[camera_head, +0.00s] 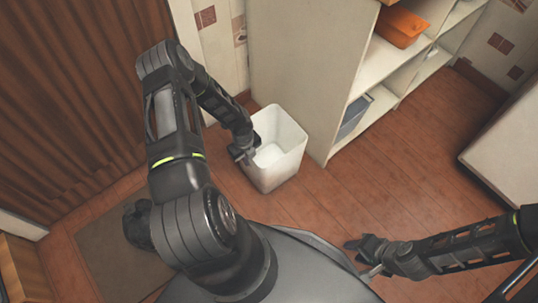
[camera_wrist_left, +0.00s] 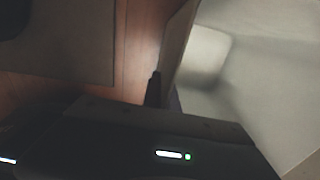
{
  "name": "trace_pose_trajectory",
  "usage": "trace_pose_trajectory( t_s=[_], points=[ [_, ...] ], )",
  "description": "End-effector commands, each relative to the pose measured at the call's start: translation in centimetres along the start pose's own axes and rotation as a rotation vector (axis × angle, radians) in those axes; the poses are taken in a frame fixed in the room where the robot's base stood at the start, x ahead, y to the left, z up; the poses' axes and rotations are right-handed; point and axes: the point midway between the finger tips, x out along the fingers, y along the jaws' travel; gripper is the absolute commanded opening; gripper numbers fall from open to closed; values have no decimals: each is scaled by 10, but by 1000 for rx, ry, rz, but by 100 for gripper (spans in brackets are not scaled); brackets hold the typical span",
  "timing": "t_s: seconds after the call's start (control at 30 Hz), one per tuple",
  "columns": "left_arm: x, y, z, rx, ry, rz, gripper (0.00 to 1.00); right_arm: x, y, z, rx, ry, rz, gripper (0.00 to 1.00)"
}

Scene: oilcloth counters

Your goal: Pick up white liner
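The white liner (camera_head: 277,174) is an open-topped, bin-like box standing upright on the floor beside the shelf unit. Its pale inside (camera_wrist_left: 235,70) fills the right of the left wrist view. My left gripper (camera_head: 243,153) is at the liner's left rim. In the left wrist view its fingers (camera_wrist_left: 165,94) sit close on both sides of the thin wall, one outside and one inside, and look shut on it. Part of the fingers is hidden by the gripper body. My right gripper (camera_head: 360,258) is at the lower right, away from the liner, with its fingers apart and empty.
A white shelf unit (camera_head: 300,60) stands right behind the liner, holding an orange bin (camera_head: 401,27) and a blue-grey bin (camera_head: 353,117). A brown curtain (camera_head: 60,110) hangs at left. A grey-brown mat (camera_head: 105,255) lies at lower left. Floor right of the liner is clear.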

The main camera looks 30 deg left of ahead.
Motion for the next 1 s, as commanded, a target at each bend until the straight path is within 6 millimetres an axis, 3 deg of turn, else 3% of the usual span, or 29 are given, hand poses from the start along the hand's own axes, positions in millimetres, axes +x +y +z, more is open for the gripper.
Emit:
trace_pose_trajectory(
  t_s=[0.37, 0.8, 1.0],
  points=[
    [-11, 0, 0, 0, 0, 0, 0, -4, -2, 1, -1, -2, -1, 36],
    [-89, -3, 1, 0, -2, 0, 0, -28, -17, 8, -12, -21, -10, 36],
    [-101, -3, 0, 0, 0, 0, 0, -30, -19, 10, -14, -24, -11, 36]
  ],
)
